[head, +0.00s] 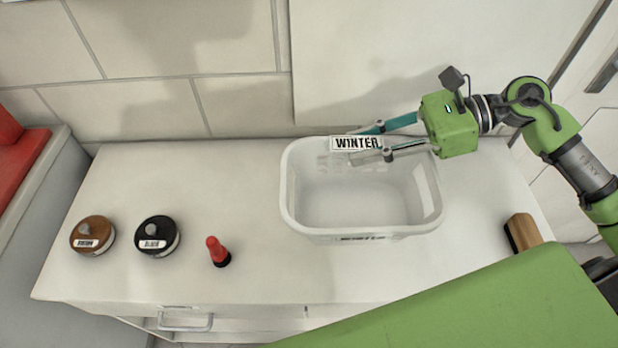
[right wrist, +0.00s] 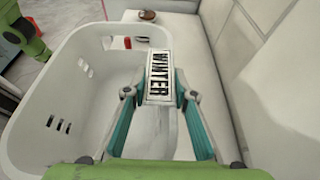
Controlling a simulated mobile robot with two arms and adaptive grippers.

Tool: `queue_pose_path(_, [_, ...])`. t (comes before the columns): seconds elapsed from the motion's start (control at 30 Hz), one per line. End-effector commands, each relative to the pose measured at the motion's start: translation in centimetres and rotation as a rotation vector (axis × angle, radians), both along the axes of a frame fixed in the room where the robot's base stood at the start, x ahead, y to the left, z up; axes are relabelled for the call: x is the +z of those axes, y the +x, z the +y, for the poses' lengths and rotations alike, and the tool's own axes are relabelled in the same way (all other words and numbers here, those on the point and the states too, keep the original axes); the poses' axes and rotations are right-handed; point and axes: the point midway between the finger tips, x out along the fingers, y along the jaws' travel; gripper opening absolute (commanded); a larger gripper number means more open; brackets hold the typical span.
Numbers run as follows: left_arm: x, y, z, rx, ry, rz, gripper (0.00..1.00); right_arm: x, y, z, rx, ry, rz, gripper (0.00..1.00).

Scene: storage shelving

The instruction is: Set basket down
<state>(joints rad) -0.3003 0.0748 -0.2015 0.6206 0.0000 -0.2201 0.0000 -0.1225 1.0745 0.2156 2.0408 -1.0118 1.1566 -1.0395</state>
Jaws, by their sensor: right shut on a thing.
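The white plastic basket (head: 289,195) is upright and empty over the right half of the white cabinet top (head: 250,275). I cannot tell whether its base fully touches the surface. A "WINTER" label plate (head: 356,142) shows at its far rim, and another dark label shows on its near wall. My right gripper (head: 368,143) reaches in from the right and is shut on the basket at this far labelled rim. In the right wrist view the fingers lie either side of the label (right wrist: 163,78), with the basket wall (right wrist: 50,90) on the left. My left gripper is not in view.
A wooden brush-like block (head: 523,232) lies at the right edge. The tiled wall (head: 240,100) is close behind. The far-left cabinet top is clear.

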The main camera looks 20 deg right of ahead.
Motion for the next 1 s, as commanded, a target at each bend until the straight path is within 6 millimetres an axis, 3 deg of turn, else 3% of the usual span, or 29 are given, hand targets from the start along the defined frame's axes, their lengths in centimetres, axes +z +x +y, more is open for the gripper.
queue_pose_path(0.23, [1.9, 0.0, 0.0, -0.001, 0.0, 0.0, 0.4, -1.5, 1.8, 4.3, 0.002, 0.007, -0.002, 0.0])
queue_pose_path(0.43, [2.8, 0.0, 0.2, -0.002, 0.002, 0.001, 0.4, -5.3, 2.9, 6.8, -0.002, 0.007, 0.002, 0.0])
queue_pose_path(0.73, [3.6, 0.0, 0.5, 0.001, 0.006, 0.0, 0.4, -7.8, 3.6, 8.6, -0.002, 0.005, 0.003, 0.0])
queue_pose_path(1.0, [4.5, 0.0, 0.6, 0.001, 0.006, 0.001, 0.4, -10.7, 3.6, 8.3, -0.001, 0.002, 0.0, 0.0])
